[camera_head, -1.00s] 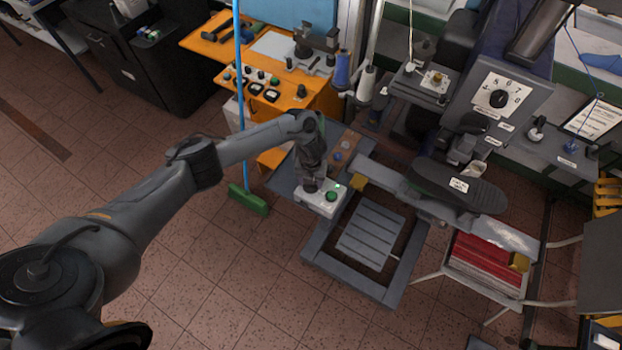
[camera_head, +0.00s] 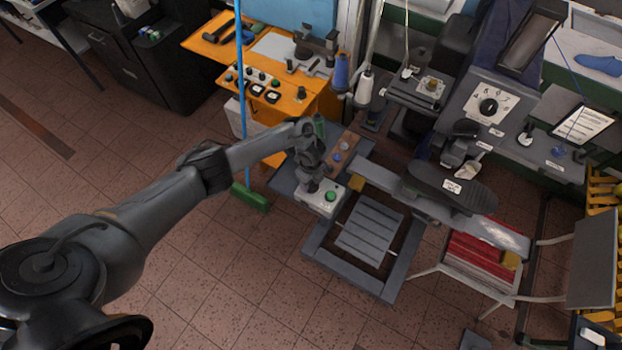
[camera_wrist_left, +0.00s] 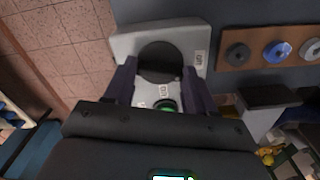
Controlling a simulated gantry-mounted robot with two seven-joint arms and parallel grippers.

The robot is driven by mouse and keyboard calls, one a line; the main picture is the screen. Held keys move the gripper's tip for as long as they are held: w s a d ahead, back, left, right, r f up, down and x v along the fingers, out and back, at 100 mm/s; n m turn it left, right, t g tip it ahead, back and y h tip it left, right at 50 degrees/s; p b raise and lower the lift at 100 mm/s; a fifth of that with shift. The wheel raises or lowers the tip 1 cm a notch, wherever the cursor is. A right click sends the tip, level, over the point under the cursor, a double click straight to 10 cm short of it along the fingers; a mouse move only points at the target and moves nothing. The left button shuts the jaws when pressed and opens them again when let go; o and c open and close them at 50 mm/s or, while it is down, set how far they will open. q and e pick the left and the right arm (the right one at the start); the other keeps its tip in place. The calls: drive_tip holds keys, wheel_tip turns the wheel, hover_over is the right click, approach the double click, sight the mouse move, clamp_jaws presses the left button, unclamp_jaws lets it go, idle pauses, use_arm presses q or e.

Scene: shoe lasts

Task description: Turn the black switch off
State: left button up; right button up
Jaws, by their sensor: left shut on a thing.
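The black switch (camera_wrist_left: 160,60) is a round dark knob on a white control box (camera_wrist_left: 125,45), seen from above in the left wrist view. Small labels sit around it. A green button (camera_wrist_left: 166,105) lies beside it, partly hidden by my gripper. My left gripper (camera_wrist_left: 160,82) has one finger on each side of the knob and is shut on it. In the head view, the left gripper (camera_head: 312,186) points down at the white box (camera_head: 318,208), and the green button (camera_head: 331,196) shows to its right. The knob is hidden there. My right gripper is not in view.
A brown panel with several round knobs (camera_wrist_left: 278,52) is beside the box. An orange bench (camera_head: 290,105) stands behind and a green broom (camera_head: 250,197) stands to the left. A grey machine with a dial (camera_head: 488,107) is at right. Tiled floor is open in front.

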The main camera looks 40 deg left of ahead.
use_arm(q)
drive_tip(key=shift+r+n+p, duration=0.1)
drive_tip(key=shift+n+p, duration=0.5)
drive_tip(key=shift+n, duration=1)
drive_tip(key=o, duration=1)
drive_tip(key=shift+o, duration=0.2)
wheel_tip(320, 180, up, 11)
drive_tip(key=p, duration=0.1)
drive_tip(key=shift+p, duration=0.3)
